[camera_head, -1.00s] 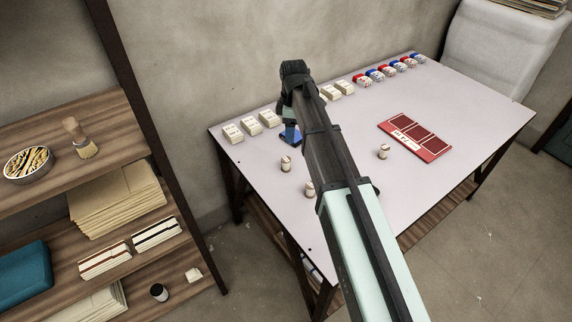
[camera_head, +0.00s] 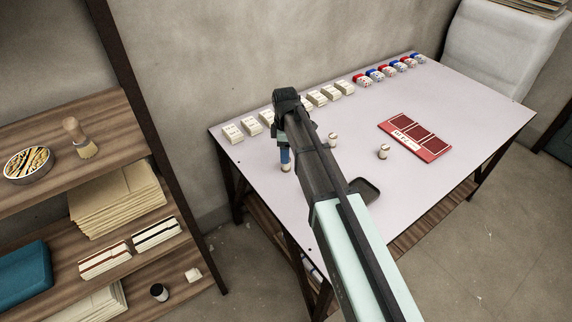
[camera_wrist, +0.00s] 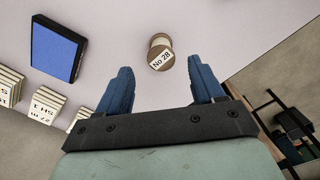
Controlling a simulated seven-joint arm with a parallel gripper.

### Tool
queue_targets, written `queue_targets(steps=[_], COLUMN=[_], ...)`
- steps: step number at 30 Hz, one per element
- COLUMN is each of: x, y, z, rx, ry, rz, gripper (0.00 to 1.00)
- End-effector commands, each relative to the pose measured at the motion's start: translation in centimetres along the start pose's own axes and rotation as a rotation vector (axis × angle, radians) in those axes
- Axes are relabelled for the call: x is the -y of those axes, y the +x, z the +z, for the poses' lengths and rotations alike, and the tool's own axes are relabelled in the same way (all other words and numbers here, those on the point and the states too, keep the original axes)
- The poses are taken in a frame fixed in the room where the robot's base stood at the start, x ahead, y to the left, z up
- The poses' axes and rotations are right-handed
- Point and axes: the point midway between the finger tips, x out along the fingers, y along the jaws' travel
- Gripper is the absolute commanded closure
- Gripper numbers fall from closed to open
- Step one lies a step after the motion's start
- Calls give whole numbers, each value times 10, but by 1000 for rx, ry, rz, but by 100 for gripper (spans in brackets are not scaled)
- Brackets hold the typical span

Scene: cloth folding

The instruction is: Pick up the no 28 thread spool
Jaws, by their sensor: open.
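The No 28 thread spool (camera_wrist: 160,55) is a small pale spool with a brown rim and a "No 28" label. In the wrist view it lies just beyond and between the two blue fingertips of my gripper (camera_wrist: 160,76). The fingers are apart, with nothing between them touching the spool. In the head view my gripper (camera_head: 285,157) points down at the table's left part, and a spool (camera_head: 286,168) shows partly at its fingertip. The label cannot be read there.
Two other spools (camera_head: 332,140) (camera_head: 383,151) stand on the white table (camera_head: 460,110). A dark tray (camera_head: 366,190) is partly behind my arm. White card stacks (camera_head: 233,134) line the back edge. A red board (camera_head: 415,136) lies to the right. A blue-topped box (camera_wrist: 57,50) is left in the wrist view.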

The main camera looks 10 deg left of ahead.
Motion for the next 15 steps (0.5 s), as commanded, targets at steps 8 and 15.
queue_targets(steps=[8, 15], x=[2, 2], y=[18, 47], z=[1, 1], rx=[1, 0], ry=[0, 0], rz=[-2, -1], gripper=[33, 33])
